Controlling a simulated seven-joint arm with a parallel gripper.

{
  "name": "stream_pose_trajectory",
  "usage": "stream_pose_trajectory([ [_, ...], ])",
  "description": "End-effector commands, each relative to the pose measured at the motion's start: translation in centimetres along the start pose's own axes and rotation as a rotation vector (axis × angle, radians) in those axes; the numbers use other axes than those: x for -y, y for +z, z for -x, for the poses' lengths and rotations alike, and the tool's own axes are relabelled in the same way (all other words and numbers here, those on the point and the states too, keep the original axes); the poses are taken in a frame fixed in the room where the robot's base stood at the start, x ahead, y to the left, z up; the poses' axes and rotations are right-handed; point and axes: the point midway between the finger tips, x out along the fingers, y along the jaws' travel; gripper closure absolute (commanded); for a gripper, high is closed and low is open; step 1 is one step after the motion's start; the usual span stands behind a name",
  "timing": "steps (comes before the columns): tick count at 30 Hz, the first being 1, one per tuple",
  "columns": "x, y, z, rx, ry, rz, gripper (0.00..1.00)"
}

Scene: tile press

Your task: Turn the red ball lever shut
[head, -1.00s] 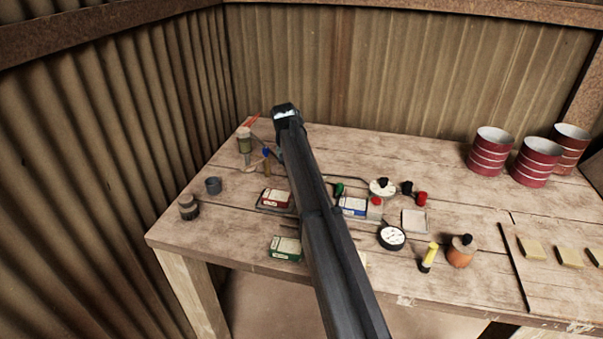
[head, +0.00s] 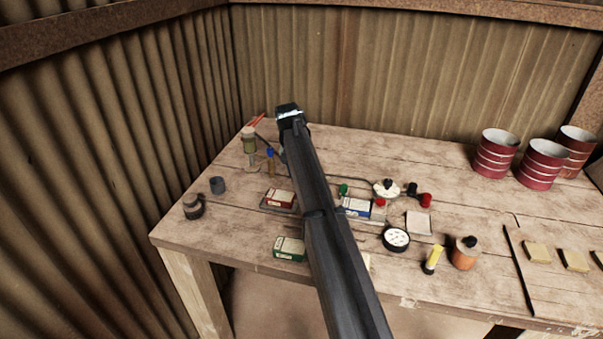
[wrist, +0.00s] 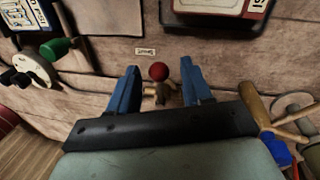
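The red ball (wrist: 159,71) of the lever shows in the wrist view, on a small brass-coloured fitting (wrist: 160,95). My gripper (wrist: 161,74) is open, with one blue finger on each side of the ball in the picture. Gaps show on both sides, so I see no contact; I cannot tell whether the ball lies between the fingertips or beyond them. In the head view my gripper (head: 290,113) is at the far left part of the table, and my arm hides the ball lever.
A small label (wrist: 145,51) lies by the ball. A red box (wrist: 221,8) and a green knob (wrist: 58,47) are near, and a wooden handle (wrist: 254,103) is close by the right finger. Red drums (head: 496,154) stand at the back right of the table (head: 455,165).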

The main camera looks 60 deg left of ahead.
Motion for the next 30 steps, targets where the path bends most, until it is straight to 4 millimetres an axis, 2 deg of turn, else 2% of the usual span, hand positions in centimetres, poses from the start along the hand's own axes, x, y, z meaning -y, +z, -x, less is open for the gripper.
stream_pose_trajectory([
  [7, 0.0, 0.0, 0.3, 0.0, 0.0, 0.0, 0.51],
  [11, 0.0, -0.1, 1.5, 0.0, 0.0, 0.0, 0.51],
  [24, 0.0, -0.2, 9.8, -0.002, 0.0, 0.0, 0.51],
  [30, 0.0, -0.1, 12.4, -0.001, 0.0, 0.0, 0.51],
])
